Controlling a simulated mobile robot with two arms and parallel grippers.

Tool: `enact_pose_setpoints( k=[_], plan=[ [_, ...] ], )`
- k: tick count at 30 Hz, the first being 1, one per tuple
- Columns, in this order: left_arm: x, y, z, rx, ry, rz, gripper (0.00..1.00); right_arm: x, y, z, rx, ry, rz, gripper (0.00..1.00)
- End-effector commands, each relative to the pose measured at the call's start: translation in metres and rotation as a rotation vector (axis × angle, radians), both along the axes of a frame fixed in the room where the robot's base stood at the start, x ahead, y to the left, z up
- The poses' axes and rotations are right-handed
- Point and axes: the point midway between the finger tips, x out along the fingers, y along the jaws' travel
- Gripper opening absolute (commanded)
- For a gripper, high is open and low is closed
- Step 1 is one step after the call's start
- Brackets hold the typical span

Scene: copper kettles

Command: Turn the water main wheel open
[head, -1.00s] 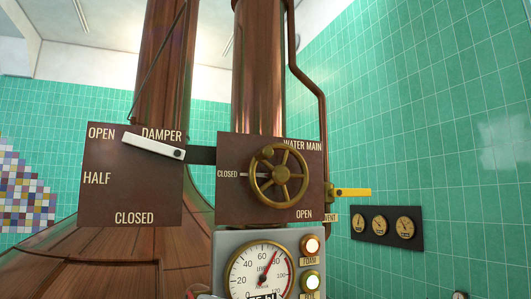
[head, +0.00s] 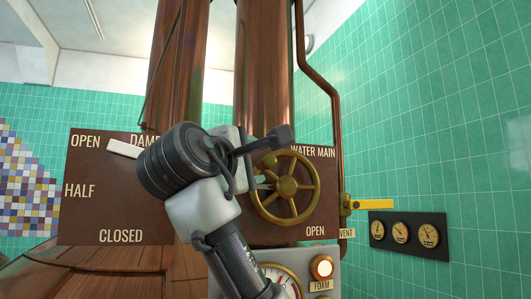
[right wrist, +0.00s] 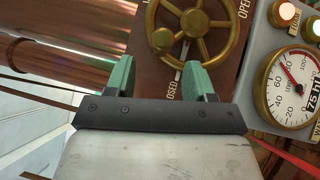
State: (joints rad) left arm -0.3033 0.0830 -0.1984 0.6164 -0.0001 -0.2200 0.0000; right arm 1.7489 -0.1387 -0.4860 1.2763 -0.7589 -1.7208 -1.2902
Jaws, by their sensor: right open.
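The brass water main wheel (head: 287,185) has several spokes and sits upright on a brown plate (head: 326,232) in the middle of the head view. The plate reads OPEN at lower right. The gripper hides its CLOSED label in the head view, but the right wrist view shows it beside the fingers. My right gripper (head: 266,150) is at the wheel's upper left. In the right wrist view the green fingers (right wrist: 158,68) are apart and empty. The wheel (right wrist: 228,45) and its round knob (right wrist: 162,39) lie just ahead of them. I cannot tell whether they touch. My left gripper is out of view.
The damper plate (head: 82,215) with its white lever (head: 122,148) is to the left, partly behind my arm. A yellow vent lever (head: 372,204) sticks out right of the wheel. A gauge box (head: 328,286) is below. Copper pipes (head: 262,70) rise behind.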

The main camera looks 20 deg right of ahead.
Motion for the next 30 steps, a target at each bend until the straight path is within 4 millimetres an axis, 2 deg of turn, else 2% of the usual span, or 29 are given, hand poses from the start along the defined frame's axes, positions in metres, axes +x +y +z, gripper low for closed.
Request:
enact_pose_setpoints(
  k=[1,9,22,30],
  plan=[
    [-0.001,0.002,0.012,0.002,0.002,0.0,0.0,0.008,-0.009,0.007,0.002,0.003,-0.004,0.54],
    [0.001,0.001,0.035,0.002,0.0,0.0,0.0,0.039,-0.036,0.01,0.002,0.002,-0.001,0.54],
    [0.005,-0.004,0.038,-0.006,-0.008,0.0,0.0,0.047,-0.043,0.008,0.001,0.0,0.001,0.54],
    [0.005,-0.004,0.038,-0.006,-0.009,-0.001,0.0,0.047,-0.043,0.008,0.001,0.0,0.001,0.14]
  ],
)
